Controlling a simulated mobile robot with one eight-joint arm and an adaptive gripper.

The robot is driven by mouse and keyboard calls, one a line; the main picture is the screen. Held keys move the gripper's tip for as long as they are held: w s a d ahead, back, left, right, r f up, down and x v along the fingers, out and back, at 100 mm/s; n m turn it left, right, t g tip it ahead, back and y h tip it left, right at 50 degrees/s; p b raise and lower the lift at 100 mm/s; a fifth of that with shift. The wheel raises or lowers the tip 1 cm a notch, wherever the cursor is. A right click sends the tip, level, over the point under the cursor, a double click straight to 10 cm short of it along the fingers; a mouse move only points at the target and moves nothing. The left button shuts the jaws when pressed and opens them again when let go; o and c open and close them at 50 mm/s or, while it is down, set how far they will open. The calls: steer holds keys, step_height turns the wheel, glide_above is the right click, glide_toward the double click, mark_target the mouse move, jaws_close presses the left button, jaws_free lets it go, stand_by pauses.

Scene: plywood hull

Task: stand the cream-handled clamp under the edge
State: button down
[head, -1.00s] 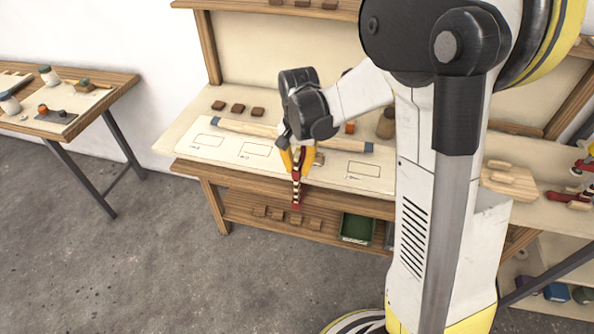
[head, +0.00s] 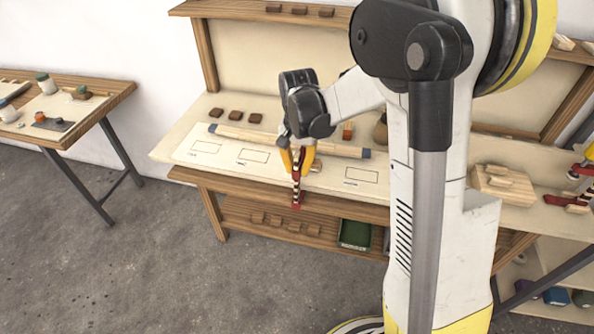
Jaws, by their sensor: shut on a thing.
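My gripper (head: 297,158) has its yellow fingers shut on a clamp (head: 296,188) with a red and striped dark-and-cream body. The clamp hangs upright at the front edge (head: 245,182) of the workbench, its red lower end below the level of the top. Whether it touches the edge cannot be told. The handle's cream colour is hard to make out at this size. Other clamps with red parts (head: 569,200) lie at the far right of the bench.
A long wooden bar with blue ends (head: 240,134) lies on the bench behind my gripper, by a white sheet with outlined boxes (head: 205,148). Small brown blocks (head: 235,115) sit at the back left. A green bin (head: 355,234) stands on the lower shelf. A side table (head: 75,88) is at left.

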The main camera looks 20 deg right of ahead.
steer(key=shift+w+d, duration=0.9)
steer(key=shift+w, duration=0.3)
steer(key=c, duration=1.4)
jaws_free()
steer(key=shift+r, duration=0.1)
